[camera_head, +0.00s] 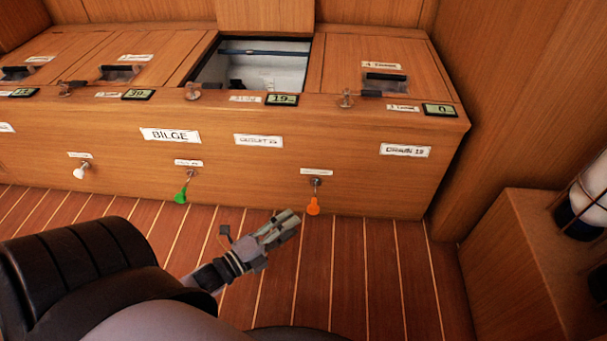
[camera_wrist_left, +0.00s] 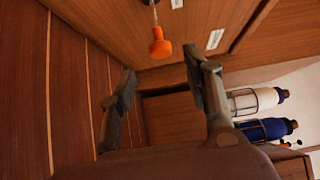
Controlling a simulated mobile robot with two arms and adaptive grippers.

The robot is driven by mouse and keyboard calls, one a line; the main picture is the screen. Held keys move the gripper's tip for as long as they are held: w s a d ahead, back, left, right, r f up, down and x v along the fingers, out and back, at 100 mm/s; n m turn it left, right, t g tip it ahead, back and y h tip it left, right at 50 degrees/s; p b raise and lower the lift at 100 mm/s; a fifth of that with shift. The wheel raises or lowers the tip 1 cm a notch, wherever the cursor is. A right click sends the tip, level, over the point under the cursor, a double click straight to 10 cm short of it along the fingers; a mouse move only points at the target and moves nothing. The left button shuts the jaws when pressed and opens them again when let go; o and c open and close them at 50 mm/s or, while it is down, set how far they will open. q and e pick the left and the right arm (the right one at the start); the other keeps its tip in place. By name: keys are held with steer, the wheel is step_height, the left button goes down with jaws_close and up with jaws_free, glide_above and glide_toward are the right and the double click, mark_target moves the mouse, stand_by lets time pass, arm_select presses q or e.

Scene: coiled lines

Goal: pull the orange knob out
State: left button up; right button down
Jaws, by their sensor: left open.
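The orange knob (camera_head: 313,206) hangs from a metal fitting on the front face of the wooden bench, at the right end of a row of knobs. My left gripper (camera_head: 290,217) is just left of it in the head view and does not touch it. In the left wrist view the orange knob (camera_wrist_left: 160,47) shows ahead of the two spread fingers (camera_wrist_left: 160,82), near the top of the gap between them. The left gripper is open and empty. My right gripper is in neither view.
A green knob (camera_head: 182,194) and a white knob (camera_head: 80,171) hang farther left on the bench front (camera_head: 370,180). An open hatch (camera_head: 252,66) is in the bench top. A wooden box (camera_head: 515,265) with caged bottles stands at right. The plank floor (camera_head: 385,270) before the bench is clear.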

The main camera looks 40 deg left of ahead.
arm_select(q)
steer(key=shift+v, duration=1.7)
